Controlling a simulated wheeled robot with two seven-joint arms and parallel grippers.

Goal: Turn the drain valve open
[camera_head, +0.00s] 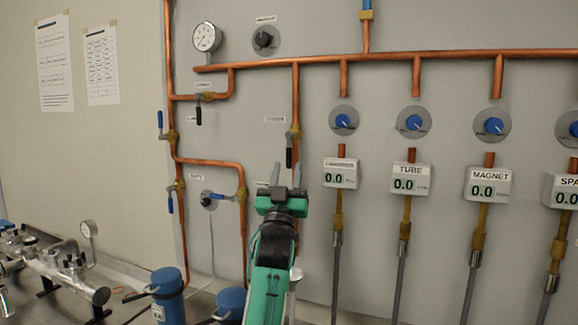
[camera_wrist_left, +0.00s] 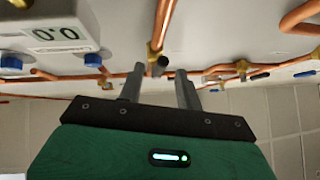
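My left gripper (camera_head: 286,176) is open and empty, fingers pointing up, just below a valve with a black lever (camera_head: 289,157) hanging down from a brass body (camera_head: 293,133) on a vertical copper pipe. In the left wrist view, the lever's dark end (camera_wrist_left: 160,63) shows between and just beyond my two fingertips (camera_wrist_left: 158,78); no contact is visible. A small label (camera_head: 275,119) stands left of this valve, but its text is too blurred to read, so I cannot confirm which valve is the drain. My right gripper is out of view.
Another black lever (camera_head: 198,115) hangs at upper left. Blue levers (camera_head: 160,119) (camera_head: 170,204) are on the left pipe. A digital box (camera_head: 340,173) and blue knob (camera_head: 343,121) are close on the right. Blue canisters (camera_head: 168,291) stand below left.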

